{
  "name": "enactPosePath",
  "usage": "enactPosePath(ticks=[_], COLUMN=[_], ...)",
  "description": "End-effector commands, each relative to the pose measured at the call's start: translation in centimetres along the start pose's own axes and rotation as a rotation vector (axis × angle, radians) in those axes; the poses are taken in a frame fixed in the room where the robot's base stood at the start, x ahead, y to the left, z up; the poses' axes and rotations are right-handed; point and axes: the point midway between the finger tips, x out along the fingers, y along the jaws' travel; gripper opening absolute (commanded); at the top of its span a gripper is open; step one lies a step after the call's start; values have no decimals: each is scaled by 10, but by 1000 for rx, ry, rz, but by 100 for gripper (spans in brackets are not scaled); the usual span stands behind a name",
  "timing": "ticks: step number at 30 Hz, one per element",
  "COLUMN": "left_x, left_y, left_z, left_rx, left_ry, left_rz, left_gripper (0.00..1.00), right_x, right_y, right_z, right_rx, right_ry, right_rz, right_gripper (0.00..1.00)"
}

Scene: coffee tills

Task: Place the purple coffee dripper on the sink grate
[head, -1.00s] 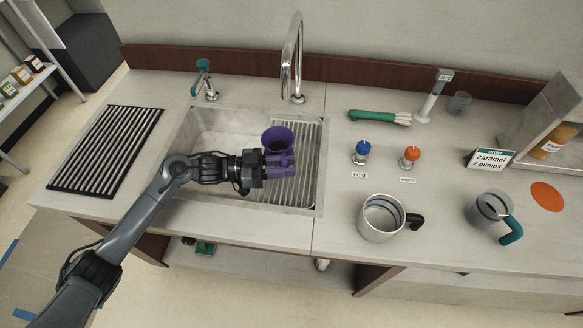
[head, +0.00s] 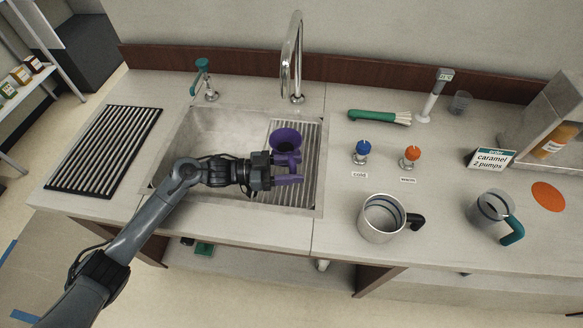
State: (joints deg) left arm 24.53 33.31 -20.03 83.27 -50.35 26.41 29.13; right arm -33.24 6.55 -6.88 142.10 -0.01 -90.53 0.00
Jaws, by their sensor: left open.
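The purple coffee dripper (head: 286,137) is a cone with its wide mouth up. It appears to stand on the ribbed sink grate (head: 308,180) in the right part of the sink, near the grate's left side. My left gripper (head: 292,170) is open, its two purple fingers spread just in front of the dripper. The near finger is clear of it. The far finger overlaps the dripper's lower part, so I cannot tell whether they touch. The dripper's base is partly hidden. My right gripper is not in view.
The chrome faucet (head: 292,60) rises behind the grate. The sink basin (head: 205,130) is empty left of it. A black slatted rack (head: 105,148) lies on the left counter. Blue (head: 363,147) and orange (head: 412,153) knobs and a metal pitcher (head: 380,222) stand to the right.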

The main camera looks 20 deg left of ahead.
Motion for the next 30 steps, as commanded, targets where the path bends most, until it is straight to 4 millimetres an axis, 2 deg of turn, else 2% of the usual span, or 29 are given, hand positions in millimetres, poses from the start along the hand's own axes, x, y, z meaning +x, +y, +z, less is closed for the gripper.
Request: enactPosePath(ticks=[8,11,24,30], left_x=[-6,-18,-95,-115], left_y=[0,0,0,0], left_z=[-4,-4,-3,-3], left_rx=[0,0,-2,0], left_ry=[-2,-2,-3,0], left_rz=[-2,-2,-1,-1], left_gripper=[51,51,51,51], right_x=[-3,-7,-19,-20], right_y=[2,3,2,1], right_z=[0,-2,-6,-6], right_rx=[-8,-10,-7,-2], right_ry=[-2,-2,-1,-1], right_rz=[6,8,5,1], right_gripper=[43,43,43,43])
